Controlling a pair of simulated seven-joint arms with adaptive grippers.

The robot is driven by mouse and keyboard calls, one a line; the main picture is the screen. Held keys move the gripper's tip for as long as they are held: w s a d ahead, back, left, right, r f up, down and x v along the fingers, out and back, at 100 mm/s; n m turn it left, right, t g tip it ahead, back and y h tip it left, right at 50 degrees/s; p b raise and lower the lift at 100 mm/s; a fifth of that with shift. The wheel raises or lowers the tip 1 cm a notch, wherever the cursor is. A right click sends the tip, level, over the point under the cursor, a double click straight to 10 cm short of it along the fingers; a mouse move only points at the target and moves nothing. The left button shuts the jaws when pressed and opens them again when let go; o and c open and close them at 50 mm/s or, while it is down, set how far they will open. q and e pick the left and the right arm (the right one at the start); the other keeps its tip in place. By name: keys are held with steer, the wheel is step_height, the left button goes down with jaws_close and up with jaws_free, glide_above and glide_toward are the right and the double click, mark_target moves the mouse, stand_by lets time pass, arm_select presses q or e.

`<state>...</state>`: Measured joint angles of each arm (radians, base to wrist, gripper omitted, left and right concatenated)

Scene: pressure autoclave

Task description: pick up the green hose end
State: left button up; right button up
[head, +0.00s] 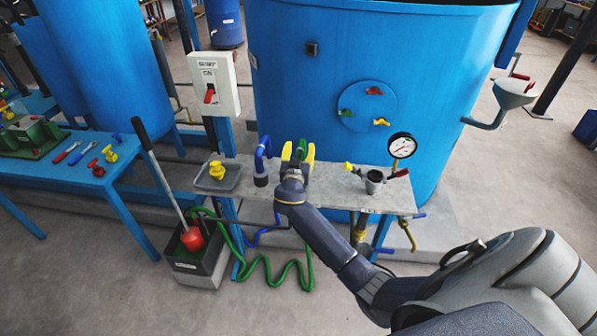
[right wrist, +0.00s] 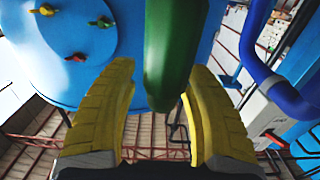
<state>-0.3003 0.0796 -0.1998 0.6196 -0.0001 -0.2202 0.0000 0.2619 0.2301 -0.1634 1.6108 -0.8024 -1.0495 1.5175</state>
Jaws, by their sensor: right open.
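The green hose end (head: 301,149) is at the back of the small grey shelf, largely hidden behind my right gripper (head: 298,153). In the right wrist view the green hose end (right wrist: 172,50) is a thick dark green cylinder pointing down between the yellow fingers. My right gripper (right wrist: 158,85) is open there, with one finger on each side of the hose end. A gap shows at the left finger; the right finger is close to the green surface, and I cannot tell whether it touches. The green hose (head: 270,278) loops below the shelf. My left gripper is not in view.
A blue hose end (head: 264,165) stands just left of my right gripper. The shelf (head: 335,190) also bears a grey tray (head: 217,177) with a yellow valve and a small cup (head: 374,182). A pressure gauge (head: 402,146) rises at right. The blue tank (head: 300,80) stands close behind.

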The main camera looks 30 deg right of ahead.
jaws_close()
stand_by(0.3)
steer(key=shift+r, duration=0.1)
